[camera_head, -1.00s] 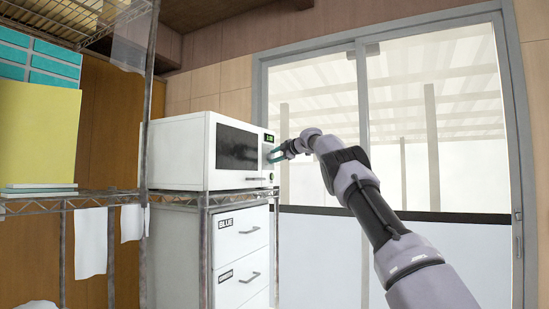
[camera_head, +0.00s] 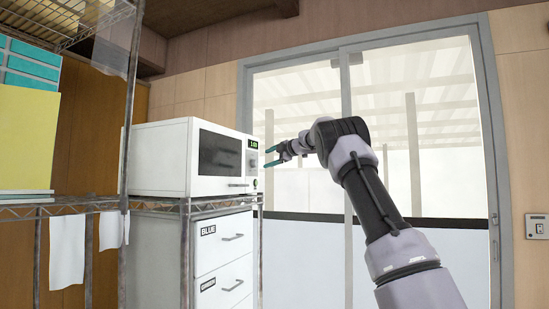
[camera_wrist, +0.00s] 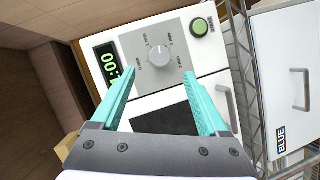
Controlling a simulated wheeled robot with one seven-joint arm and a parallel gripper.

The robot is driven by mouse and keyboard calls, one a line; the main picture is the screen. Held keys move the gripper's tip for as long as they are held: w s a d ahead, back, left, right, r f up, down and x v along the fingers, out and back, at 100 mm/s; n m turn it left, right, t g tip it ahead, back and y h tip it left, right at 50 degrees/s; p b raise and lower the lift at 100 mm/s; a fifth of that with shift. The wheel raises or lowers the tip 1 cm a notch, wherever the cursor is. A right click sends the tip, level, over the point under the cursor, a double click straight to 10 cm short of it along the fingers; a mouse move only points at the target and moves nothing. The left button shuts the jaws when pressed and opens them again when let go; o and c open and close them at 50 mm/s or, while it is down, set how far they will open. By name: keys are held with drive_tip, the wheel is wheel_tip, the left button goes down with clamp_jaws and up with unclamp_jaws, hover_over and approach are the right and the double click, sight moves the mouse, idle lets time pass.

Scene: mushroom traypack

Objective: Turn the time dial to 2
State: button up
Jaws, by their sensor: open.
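A white microwave (camera_head: 160,160) stands on a wire shelf, with its dark door window and control panel facing my arm. In the wrist view, the grey time dial (camera_wrist: 158,58) sits on the white panel with small marks around it; the marks are too small to read. The green display (camera_wrist: 109,66) beside it appears to read 1:00. A round green button (camera_wrist: 199,27) is on the dial's other side. My gripper (camera_head: 269,157) is open and empty, to the right of the microwave and apart from it. In the wrist view, its teal fingers (camera_wrist: 160,78) point toward the panel, on either side of the dial.
A white drawer cabinet labelled BLUE (camera_head: 222,258) stands below the microwave. A metal rack post (camera_head: 131,110) rises at the microwave's left. A glass sliding door (camera_head: 385,150) lies behind my arm, with open room before it.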

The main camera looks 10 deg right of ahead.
drive_tip(key=shift+v, duration=1.7)
drive_tip(key=n+t+y, duration=0.2)
drive_tip(key=n+y, duration=0.7)
drive_tip(key=n, duration=1.6)
approach(257, 164)
drive_tip(key=shift+g+h, duration=0.3)
drive_tip(key=x, duration=0.8)
drive_tip(key=shift+a+r, duration=0.25)
drive_tip(key=shift+r, duration=0.2)
clamp_jaws()
